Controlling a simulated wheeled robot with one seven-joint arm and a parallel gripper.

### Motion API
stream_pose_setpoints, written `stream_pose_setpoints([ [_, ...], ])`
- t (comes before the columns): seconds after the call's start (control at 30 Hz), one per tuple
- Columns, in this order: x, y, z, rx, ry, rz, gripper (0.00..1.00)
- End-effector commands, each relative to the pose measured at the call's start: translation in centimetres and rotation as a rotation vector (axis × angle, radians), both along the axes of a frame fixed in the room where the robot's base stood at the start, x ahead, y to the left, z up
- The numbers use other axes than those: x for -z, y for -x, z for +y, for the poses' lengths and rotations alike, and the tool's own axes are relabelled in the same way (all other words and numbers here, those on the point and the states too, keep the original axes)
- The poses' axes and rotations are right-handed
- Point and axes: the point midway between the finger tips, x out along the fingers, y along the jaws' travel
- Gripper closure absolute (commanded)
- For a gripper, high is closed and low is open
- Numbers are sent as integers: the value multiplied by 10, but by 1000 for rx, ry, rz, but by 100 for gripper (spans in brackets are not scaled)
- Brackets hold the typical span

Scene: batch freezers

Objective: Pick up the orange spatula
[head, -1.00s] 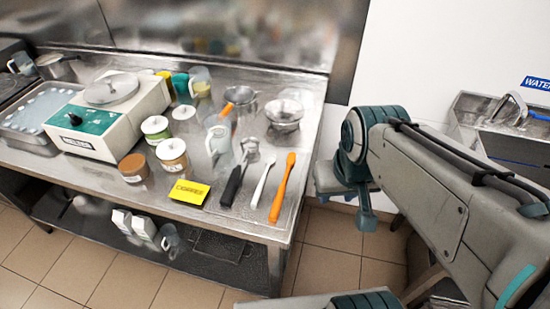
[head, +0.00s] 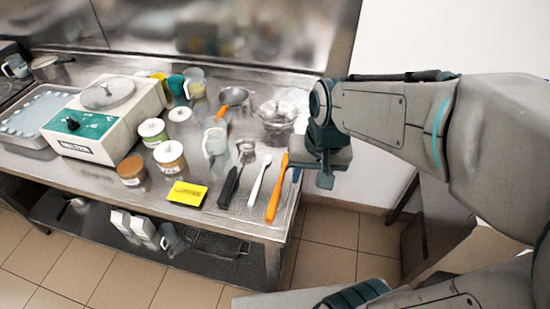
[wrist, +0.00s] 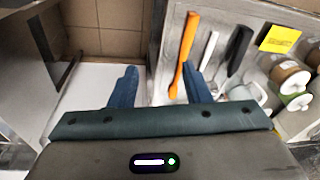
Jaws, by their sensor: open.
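The orange spatula (head: 276,190) lies on the steel table near its right edge, the rightmost of a row of utensils. In the wrist view the orange spatula (wrist: 184,52) shows just beyond my gripper, near the right finger. My gripper (wrist: 160,86) is open and empty, its two blue fingers apart, with the table edge between them. In the head view my gripper (head: 318,172) is at the table's right edge, just right of the spatula. The gap in height between them is hard to tell.
A white spatula (head: 259,181) and a black-handled tool (head: 231,184) lie left of the orange one. A yellow card (head: 186,194), jars (head: 170,157) and a white machine (head: 106,120) stand further left. A metal strainer (head: 277,113) is behind. Open floor (head: 330,245) lies right of the table.

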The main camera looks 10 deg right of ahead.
Motion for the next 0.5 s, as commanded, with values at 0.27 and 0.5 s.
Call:
stream_pose_setpoints([
  [0.27,15,-50,45,141,15,127,56],
  [0.5,31,-67,65,215,53,159,56],
])
